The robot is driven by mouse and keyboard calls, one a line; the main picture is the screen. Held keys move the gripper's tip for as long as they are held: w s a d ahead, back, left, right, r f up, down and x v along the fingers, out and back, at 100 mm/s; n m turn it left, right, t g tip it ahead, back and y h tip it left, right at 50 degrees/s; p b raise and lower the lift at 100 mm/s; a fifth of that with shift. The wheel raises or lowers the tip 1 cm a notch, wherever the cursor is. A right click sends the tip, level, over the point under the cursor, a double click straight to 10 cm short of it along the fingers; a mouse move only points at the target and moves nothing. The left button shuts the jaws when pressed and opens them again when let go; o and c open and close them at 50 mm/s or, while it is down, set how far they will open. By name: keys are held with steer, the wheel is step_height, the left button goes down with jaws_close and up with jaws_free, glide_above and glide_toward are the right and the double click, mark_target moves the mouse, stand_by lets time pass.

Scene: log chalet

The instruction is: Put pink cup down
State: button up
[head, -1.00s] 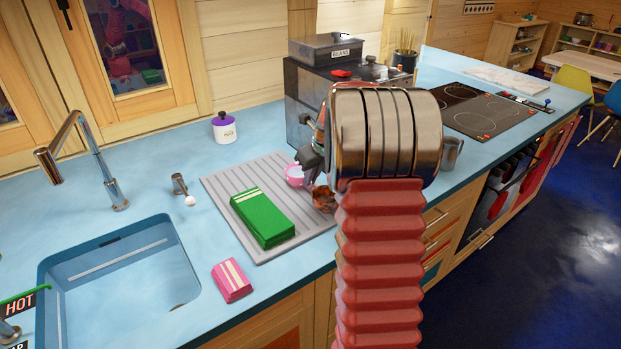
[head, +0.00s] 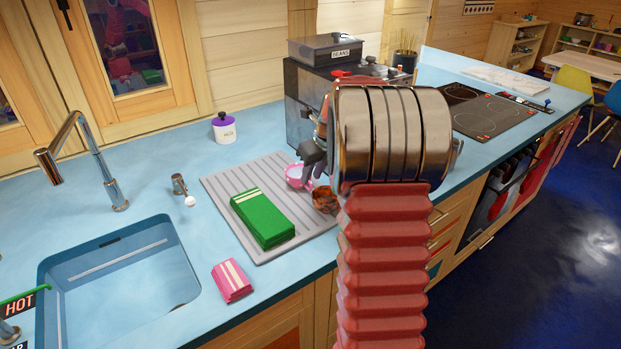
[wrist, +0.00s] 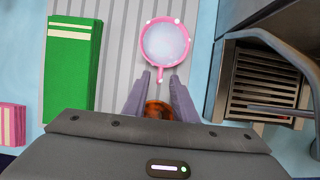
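The pink cup (wrist: 166,43) stands upright on the grey ridged mat (wrist: 120,50), its pale inside showing in the wrist view. Its handle points back toward my gripper (wrist: 160,77). The fingers are spread on either side of the handle end, with a gap visible on both sides, so my gripper looks open and empty. In the head view the pink cup (head: 297,177) is partly hidden behind my gripper (head: 313,163). A brown patterned cup (head: 324,200) is just in front of it; the wrist view shows it between and beneath my fingers (wrist: 158,110).
A green cloth stack (head: 263,217) lies on the mat left of the cups, and a pink one (head: 231,281) lies nearer the counter edge. The black coffee machine (head: 300,105) stands close behind and right. The sink (head: 120,270) is at left.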

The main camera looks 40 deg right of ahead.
steer(key=v, duration=0.9)
steer(key=shift+r, duration=0.3)
steer(key=shift+s, duration=0.15)
steer(key=s+a+r+n, duration=0.2)
steer(key=s+a+n, duration=0.2)
steer(key=a+n, duration=0.6)
steer(key=s+a+r+n, duration=0.2)
steer(key=s+a+n, duration=0.3)
steer(key=a+n, duration=0.5)
steer(key=s+a+f+n, duration=0.2)
steer(key=s+a+n, duration=0.5)
steer(key=n, duration=0.1)
steer(key=s+a+f+n+t, duration=0.1)
steer(key=s+a+f+n, duration=0.1)
steer(key=s+a+n, duration=0.5)
steer(key=shift+s+f+n, duration=0.2)
steer(key=shift+f+n, duration=0.15)
steer(key=shift+n, duration=0.45)
